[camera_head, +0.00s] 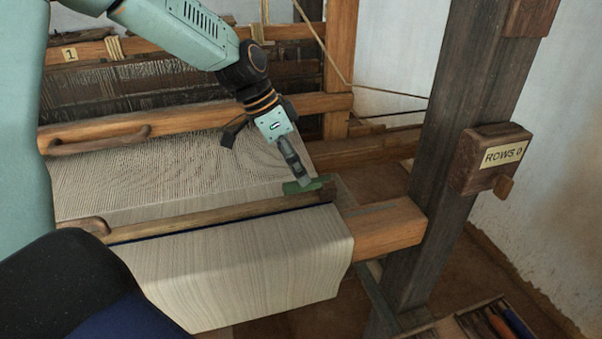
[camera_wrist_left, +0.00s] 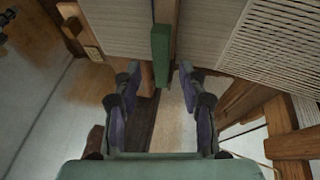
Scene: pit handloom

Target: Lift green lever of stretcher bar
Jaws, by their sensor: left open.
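The green lever (camera_head: 308,186) sits at the right end of the wooden stretcher bar (camera_head: 205,217), which lies across the cloth. In the left wrist view the green lever (camera_wrist_left: 160,56) is a narrow upright block. My left gripper (camera_head: 299,177) is at the lever, coming down from above. In the left wrist view its two fingers (camera_wrist_left: 160,72) are apart, one on each side of the lever's near end, with visible gaps. The fingers do not appear to be closed on it. In the head view the gripper hides part of the lever. My right gripper is in neither view.
Woven cloth (camera_head: 240,270) hangs over the front beam (camera_head: 388,228), with warp threads (camera_head: 170,170) behind. A dark post (camera_head: 440,150) carries a box marked "ROWS 0" (camera_head: 490,158) at the right. A tool tray (camera_head: 490,322) is at the lower right.

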